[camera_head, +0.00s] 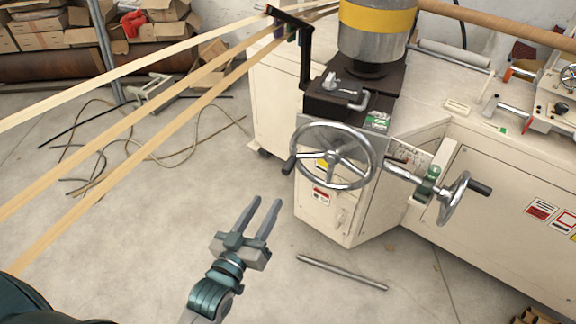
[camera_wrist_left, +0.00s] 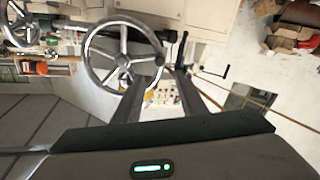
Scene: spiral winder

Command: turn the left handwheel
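The left handwheel (camera_head: 332,155) is a large silver spoked wheel on the front of the cream machine. Its dark crank handle (camera_head: 290,164) sticks out at the rim's left side. The wheel also shows in the left wrist view (camera_wrist_left: 96,72), beyond and left of the fingertips. My left gripper (camera_head: 265,202) is below and left of the wheel, apart from it. Its two fingers are spread with nothing between them, as the left wrist view (camera_wrist_left: 167,72) also shows. A smaller handwheel (camera_head: 456,198) with a dark handle is to the right. My right gripper is not in view.
The cream machine body (camera_head: 325,218) stands behind the wheels. A metal rod (camera_head: 342,273) lies on the floor in front of it. Long pale strips (camera_head: 150,120) cross the upper left. Cables (camera_head: 95,150) lie on the floor below them.

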